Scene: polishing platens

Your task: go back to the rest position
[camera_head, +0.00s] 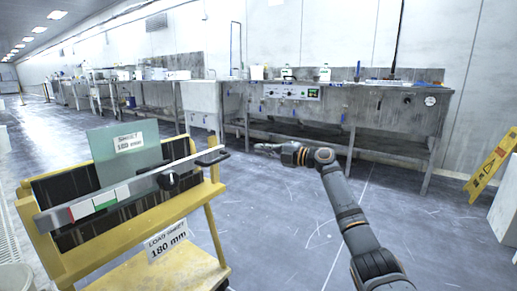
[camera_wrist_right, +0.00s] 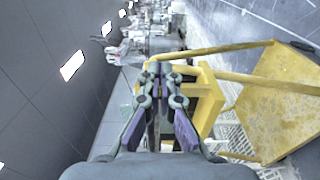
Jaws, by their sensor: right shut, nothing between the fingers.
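My right gripper (camera_head: 268,149) is shut and empty at the end of my outstretched right arm, in the middle of the head view. It is held in the air just right of the yellow cart, beyond the end of the cart's bar handle. In the right wrist view my right gripper (camera_wrist_right: 165,70) shows with its fingers together and nothing between them, and the yellow cart lies behind it. My left gripper is in neither view.
A long metal bench (camera_head: 350,108) lines the back wall. A yellow wet-floor sign (camera_head: 488,165) stands at the right. The floor between is clear.

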